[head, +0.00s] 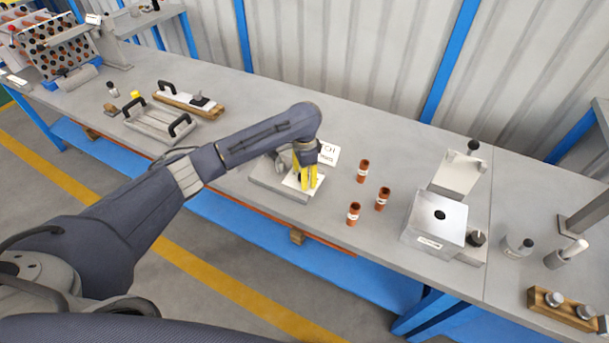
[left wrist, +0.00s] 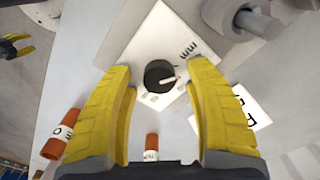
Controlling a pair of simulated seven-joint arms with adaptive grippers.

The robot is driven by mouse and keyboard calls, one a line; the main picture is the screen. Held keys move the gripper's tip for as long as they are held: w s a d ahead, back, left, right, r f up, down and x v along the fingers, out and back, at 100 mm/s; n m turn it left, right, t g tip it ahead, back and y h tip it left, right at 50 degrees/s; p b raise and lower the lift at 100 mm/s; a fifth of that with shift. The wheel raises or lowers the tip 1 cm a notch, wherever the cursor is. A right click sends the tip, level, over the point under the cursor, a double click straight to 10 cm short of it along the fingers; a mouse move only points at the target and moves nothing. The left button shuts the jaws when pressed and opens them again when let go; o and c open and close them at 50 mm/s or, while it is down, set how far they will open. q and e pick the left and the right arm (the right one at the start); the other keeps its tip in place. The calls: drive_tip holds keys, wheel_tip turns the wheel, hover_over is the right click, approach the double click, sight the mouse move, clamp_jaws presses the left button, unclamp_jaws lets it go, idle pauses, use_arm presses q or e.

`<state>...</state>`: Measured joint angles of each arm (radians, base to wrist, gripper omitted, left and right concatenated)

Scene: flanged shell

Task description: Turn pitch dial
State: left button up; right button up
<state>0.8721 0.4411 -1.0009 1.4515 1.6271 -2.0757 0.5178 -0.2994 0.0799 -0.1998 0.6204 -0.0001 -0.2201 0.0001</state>
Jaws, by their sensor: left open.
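The pitch dial (left wrist: 160,74) is a round black knob with a pale pointer, on a white plate (left wrist: 143,48) marked "mm" in the left wrist view. My left gripper (head: 306,184) is open, fingers pointing down over the plate in the head view, where its fingers hide the dial. In the left wrist view its yellow fingers (left wrist: 162,85) stand on either side of the dial, with visible gaps and no clear contact. Part of another yellow gripper, apparently my right one (left wrist: 16,46), shows small at the left edge; its opening is unclear.
Several orange-brown tubes, one of them (head: 362,171), stand right of the dial's base. A white sign card (head: 327,154) is behind the gripper. A metal block with a hole (head: 436,218) stands further right. A handled tray (head: 158,122) lies left, behind my arm.

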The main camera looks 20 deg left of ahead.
idle(0.3)
use_arm(q)
clamp_jaws()
idle(0.3)
